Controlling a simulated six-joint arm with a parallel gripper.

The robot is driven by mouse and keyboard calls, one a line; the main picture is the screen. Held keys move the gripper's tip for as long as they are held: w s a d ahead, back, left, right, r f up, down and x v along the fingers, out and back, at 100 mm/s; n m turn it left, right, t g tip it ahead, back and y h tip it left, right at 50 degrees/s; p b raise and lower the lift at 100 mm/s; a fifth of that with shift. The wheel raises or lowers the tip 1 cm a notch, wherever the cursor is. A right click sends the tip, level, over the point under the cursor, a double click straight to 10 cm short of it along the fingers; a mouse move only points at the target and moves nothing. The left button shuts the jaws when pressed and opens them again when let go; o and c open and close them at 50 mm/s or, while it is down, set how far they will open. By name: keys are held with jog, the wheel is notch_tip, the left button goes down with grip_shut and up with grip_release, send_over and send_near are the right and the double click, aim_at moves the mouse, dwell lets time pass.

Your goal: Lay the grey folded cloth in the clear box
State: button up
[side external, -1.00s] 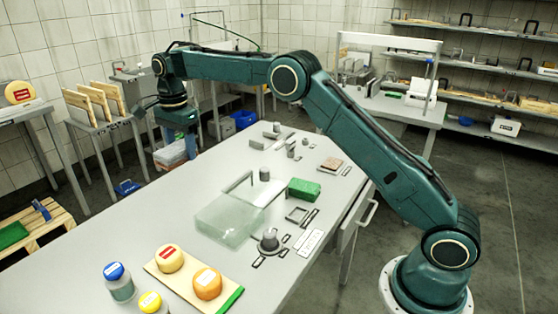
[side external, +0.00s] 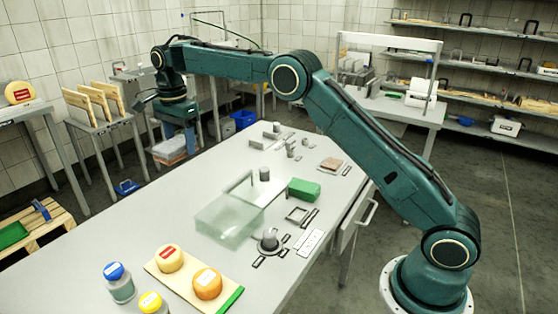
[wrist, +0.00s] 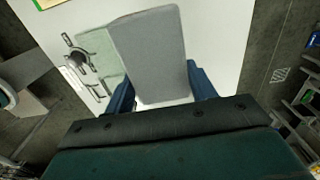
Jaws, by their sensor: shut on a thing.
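The grey folded cloth (wrist: 150,55) is between the two blue fingers of my gripper (wrist: 160,90) in the wrist view. My gripper is shut on it, and it extends beyond the fingertips. The clear box (side external: 228,218) stands on the table, left of the middle, in the side view. In the wrist view, a greenish see-through part of the box (wrist: 98,48) shows beside the cloth, which hides the rest. In the side view my gripper (side external: 180,122) is over the table's far left edge, well apart from the box; I cannot make out the cloth there.
A board with cheese wheels (side external: 207,284) and capped jars (side external: 119,283) are at the table's near end. A green block (side external: 304,190) and a grey knobbed piece (side external: 269,241) stand right of the box. Small metal parts lie farther back. The table's left strip is clear.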

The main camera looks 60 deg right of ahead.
jog(key=n, duration=0.2)
jog(key=s+n, duration=0.2)
jog(key=n, duration=0.1)
jog(key=shift+s+r+n, duration=0.15)
jog(key=shift+r+n, duration=0.15)
jog(key=shift+r, duration=0.05)
jog(key=s+n, duration=0.3)
jog(key=n, duration=1.4)
send_over(224, 225)
jog(key=shift+r, duration=0.1)
notch_tip(224, 225, down, 20)
dwell(0.5)
jog(key=o, duration=0.7)
jog(key=shift+o, duration=0.4)
